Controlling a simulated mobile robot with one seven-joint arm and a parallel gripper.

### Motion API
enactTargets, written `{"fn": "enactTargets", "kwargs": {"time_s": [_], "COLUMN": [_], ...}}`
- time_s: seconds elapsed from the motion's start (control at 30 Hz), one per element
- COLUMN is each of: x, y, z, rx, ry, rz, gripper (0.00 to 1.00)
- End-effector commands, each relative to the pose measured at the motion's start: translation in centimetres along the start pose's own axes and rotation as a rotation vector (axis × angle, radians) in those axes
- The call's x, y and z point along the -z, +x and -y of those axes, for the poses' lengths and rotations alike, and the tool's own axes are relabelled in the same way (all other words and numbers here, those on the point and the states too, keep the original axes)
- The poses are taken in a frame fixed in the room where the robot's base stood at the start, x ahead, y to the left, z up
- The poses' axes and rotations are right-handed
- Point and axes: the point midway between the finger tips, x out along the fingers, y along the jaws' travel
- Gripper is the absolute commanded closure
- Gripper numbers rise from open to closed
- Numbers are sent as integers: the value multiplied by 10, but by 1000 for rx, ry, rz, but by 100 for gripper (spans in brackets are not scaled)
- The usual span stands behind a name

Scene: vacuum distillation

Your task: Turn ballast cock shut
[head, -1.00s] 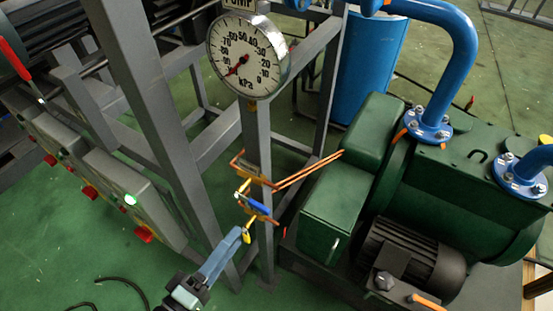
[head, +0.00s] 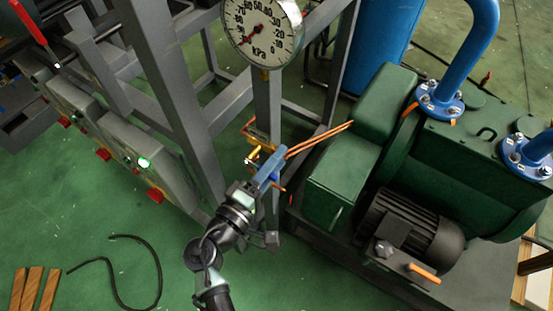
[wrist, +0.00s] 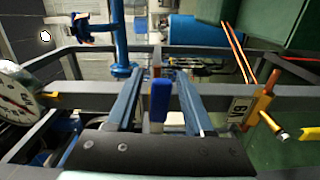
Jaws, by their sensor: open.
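The ballast cock is a small brass valve (head: 253,156) with a blue lever, set on the grey post below the gauge. In the wrist view the blue lever (wrist: 160,98) stands between my two fingers, with a gap on either side. A brass fitting (wrist: 262,104) with a tag marked like "V9" shows to its right. My gripper (wrist: 157,78) is open, its fingers straddling the lever. In the head view my gripper (head: 272,164) is at the cock and hides most of the lever.
A round kPa gauge (head: 262,28) sits above on the post. Copper tubes (head: 318,139) run right to the green pump (head: 385,125). Grey frame bars (head: 165,90) stand left of my arm. A black hose (head: 150,260) lies on the open green floor.

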Motion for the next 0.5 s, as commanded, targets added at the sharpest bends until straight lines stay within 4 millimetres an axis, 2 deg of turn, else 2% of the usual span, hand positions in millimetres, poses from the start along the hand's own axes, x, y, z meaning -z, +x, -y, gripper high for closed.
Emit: {"fn": "enactTargets", "kwargs": {"time_s": [0.27,0.5], "x": [0,0], "y": [2,2], "z": [0,0], "rx": [0,0], "ry": [0,0], "rz": [0,1], "gripper": [48,89]}}
